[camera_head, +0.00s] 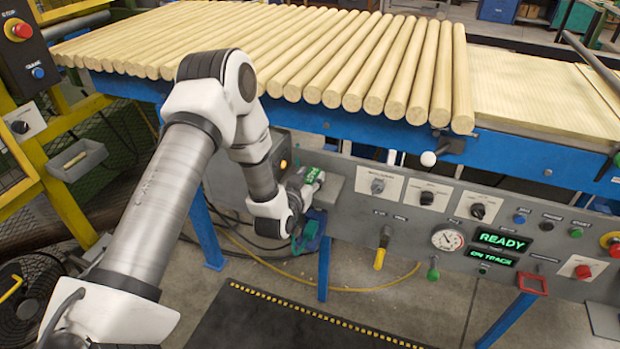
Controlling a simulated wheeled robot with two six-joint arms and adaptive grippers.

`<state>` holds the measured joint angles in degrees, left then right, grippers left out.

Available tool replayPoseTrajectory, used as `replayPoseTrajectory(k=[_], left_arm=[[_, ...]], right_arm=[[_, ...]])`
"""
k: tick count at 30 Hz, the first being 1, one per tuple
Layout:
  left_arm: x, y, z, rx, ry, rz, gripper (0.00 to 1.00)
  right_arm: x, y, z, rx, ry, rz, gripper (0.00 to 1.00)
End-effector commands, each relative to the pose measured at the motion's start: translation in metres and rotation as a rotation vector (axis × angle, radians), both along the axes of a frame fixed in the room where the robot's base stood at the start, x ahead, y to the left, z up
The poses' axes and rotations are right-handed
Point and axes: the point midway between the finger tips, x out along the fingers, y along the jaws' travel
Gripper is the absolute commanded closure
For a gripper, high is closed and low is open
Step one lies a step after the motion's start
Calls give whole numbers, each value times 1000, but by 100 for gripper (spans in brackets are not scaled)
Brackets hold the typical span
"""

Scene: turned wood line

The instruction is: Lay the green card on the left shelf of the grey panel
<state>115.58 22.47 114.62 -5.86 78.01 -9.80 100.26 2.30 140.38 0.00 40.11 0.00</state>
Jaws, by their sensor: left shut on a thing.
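My left arm comes in from the left and reaches down to the left end of the grey panel (400,215). My left gripper (304,184) is at the left shelf (335,183), a light grey ledge on the panel. It is shut on the green card (313,175), a small green piece with pale marks, at the ledge's left part. Whether the card touches the ledge cannot be told. The wrist hides part of the gripper and ledge. My right gripper is not in view.
Several round wooden rods (330,60) lie on the blue-framed table above. The panel carries knobs, a gauge (447,240), a green READY display (502,240) and a red-edged holder (533,283). A teal object (308,232) is below the gripper. A black mat (270,320) lies on the floor.

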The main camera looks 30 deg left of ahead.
Motion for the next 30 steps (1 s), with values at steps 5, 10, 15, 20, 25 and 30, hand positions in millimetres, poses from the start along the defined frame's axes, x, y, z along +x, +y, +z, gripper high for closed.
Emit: replayPoseTrajectory(k=[5, 10, 15, 20, 25, 30], left_arm=[[0, 0, -6, 0, -3, 1, 79], [0, 0, -9, 0, -2, 1, 79], [0, 0, -9, 0, -2, 1, 34], [0, 0, -9, 0, -2, 1, 34], [0, 0, -3, -1, -2, 1, 34], [-27, -6, -1, -5, 0, 2, 34]], right_arm=[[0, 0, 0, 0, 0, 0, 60], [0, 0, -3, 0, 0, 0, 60], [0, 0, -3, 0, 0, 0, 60], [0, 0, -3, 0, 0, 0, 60], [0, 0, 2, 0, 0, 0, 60], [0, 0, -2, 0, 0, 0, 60]])
